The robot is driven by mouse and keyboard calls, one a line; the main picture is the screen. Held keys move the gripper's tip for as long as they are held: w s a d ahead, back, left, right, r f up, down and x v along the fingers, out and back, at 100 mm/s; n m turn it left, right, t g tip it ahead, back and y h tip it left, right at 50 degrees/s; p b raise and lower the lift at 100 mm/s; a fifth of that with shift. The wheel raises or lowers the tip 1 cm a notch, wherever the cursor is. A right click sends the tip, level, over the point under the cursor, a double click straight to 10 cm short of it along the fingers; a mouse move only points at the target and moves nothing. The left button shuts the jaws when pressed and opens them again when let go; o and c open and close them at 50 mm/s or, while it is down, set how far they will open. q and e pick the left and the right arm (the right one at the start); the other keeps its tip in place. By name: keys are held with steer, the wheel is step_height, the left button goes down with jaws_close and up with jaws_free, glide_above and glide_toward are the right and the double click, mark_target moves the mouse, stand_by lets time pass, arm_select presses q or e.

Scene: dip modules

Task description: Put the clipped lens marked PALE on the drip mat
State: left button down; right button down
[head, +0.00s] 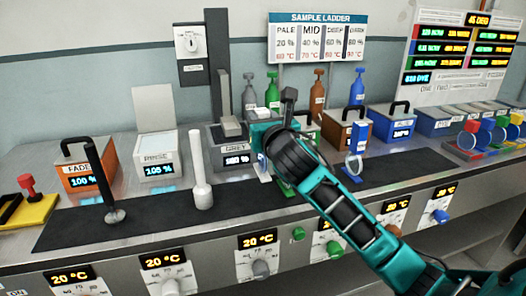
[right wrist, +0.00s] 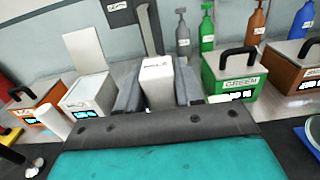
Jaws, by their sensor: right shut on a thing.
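My right gripper (head: 262,122) is shut on a white clip block (right wrist: 157,82). Small writing on the block is too blurred to read surely as PALE. In the head view the white block (head: 262,113) shows at the hand's top, just right of the GREY module (head: 236,158). A blue rim (head: 262,160) shows below the hand, close to a blue stand; the hand hides whether they touch. Another clipped lens (head: 355,150) stands upright on a blue stand to the right. A long dark mat (head: 150,222) lies along the counter; I cannot tell whether it is the drip mat. My left gripper is out of view.
FADE (head: 90,170) and RINSE (head: 157,160) modules stand left. Green (right wrist: 235,75), brown and blue modules stand right. A white upright cylinder (head: 202,185) and a black rod (head: 100,180) rise from the mat. Colored pumps stand behind. The front mat is mostly bare.

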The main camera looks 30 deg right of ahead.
steer(key=shift+f, duration=0.9)
step_height(320, 180, down, 4)
steer(key=shift+f+b, duration=0.1)
steer(key=shift+b, duration=0.75)
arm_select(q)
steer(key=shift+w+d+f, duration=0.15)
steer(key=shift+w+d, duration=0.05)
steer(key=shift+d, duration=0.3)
arm_select(e)
steer(key=shift+f, duration=0.2)
steer(key=c, duration=0.7)
jaws_free()
steer(key=shift+c, duration=0.2)
